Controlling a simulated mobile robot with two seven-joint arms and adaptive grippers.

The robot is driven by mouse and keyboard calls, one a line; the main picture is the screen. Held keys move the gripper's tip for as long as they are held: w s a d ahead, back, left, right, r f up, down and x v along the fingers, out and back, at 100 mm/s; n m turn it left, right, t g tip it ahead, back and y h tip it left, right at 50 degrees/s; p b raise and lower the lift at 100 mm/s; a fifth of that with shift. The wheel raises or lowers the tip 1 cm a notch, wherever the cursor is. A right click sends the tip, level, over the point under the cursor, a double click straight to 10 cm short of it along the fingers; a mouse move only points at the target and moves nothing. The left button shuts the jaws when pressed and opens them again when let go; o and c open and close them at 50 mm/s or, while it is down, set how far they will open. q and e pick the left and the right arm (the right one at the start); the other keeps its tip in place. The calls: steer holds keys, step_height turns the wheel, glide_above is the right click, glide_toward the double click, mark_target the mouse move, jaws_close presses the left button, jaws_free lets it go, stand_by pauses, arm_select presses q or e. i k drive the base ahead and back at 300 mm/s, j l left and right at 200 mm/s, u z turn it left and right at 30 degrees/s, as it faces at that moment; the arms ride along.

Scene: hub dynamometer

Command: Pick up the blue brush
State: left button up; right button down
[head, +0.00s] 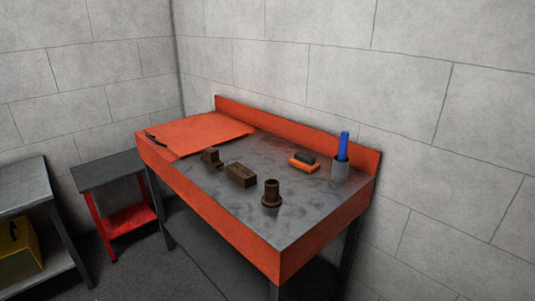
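Neither of my grippers is in view.
The bench also holds an orange block with a black top (304,162), a brown flanged part (271,194), a brown block (241,175) and a smaller brown piece (210,156). A red-legged side table (108,170) stands left. Grey walls stand behind.

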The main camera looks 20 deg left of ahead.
mark_target(344, 135)
steer(key=z, duration=3.1)
steer(key=u, duration=3.2)
steer(key=i+l+u, duration=0.35)
steer(key=u, duration=0.15)
steer(key=i+l+u, duration=0.25)
steer(key=l+u, duration=0.2)
